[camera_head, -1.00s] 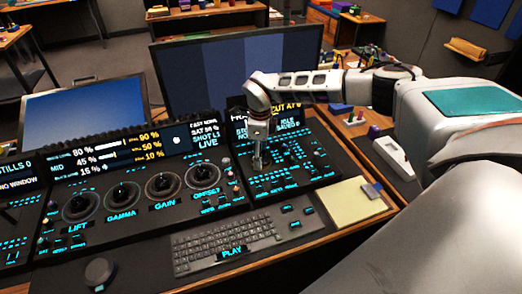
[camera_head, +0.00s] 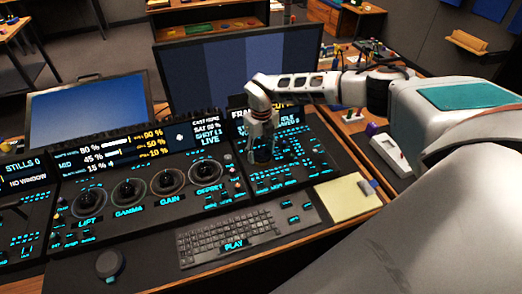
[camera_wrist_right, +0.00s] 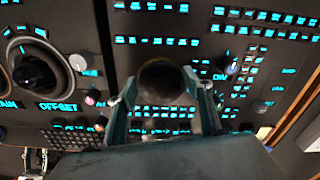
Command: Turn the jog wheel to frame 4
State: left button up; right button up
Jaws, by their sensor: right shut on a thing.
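My right gripper (camera_head: 262,158) points down onto the right-hand panel (camera_head: 312,166). In the right wrist view, its two fingers (camera_wrist_right: 163,100) are shut on a dark round knob, apparently the jog wheel (camera_wrist_right: 163,80), one finger on each side. The head view hides most of this knob behind the gripper. The small display (camera_head: 289,118) above the panel is partly covered by my right arm; its frame number cannot be read.
Several trackballs in rings, including the offset one (camera_head: 206,170), stand left of the gripper. The keyboard (camera_head: 228,238) lies in front, with a yellow notepad (camera_head: 345,198) to the right. A monitor (camera_head: 240,70) stands behind the panel. A black knob (camera_head: 109,264) sits at the front left.

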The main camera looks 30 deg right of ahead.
aim_at(262, 153)
jog(key=shift+s+m, duration=0.1)
jog(key=shift+m, duration=0.2)
jog(key=o, duration=1.1)
jog(key=shift+r, duration=0.3)
notch_tip(262, 153, up, 11)
jog(key=shift+r, duration=0.2)
jog(key=shift+f, duration=0.1)
